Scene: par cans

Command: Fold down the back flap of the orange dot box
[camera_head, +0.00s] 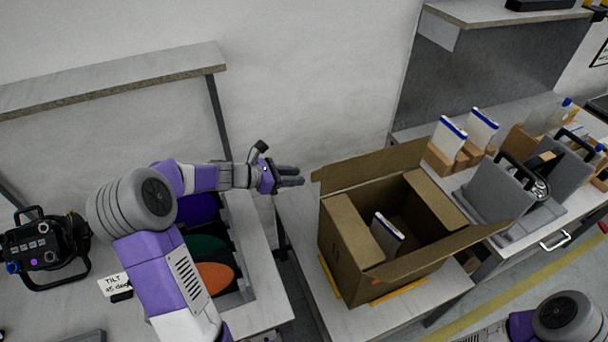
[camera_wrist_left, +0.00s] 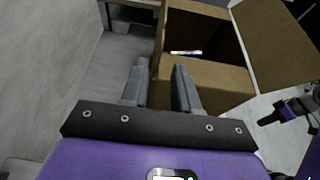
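The front flap (camera_head: 440,254) sticks out, and the two side flaps (camera_head: 352,232) (camera_head: 437,201) lie inward. A white packet with a blue edge (camera_head: 387,236) is inside. My left gripper (camera_head: 291,176) is empty, left of the back flap and apart from it. The left wrist view shows its fingers (camera_wrist_left: 160,88) spread, with the box (camera_wrist_left: 205,75) beyond. A dark gripper-like part of my right arm (camera_wrist_left: 268,118) shows there, unclear.
A rack with coloured discs (camera_head: 215,275) and a black lamp (camera_head: 45,250) are on the left table, below a shelf (camera_head: 110,80). Grey equipment (camera_head: 495,190) and small cartons (camera_head: 455,150) stand on the right bench. A gap separates the left and middle tables.

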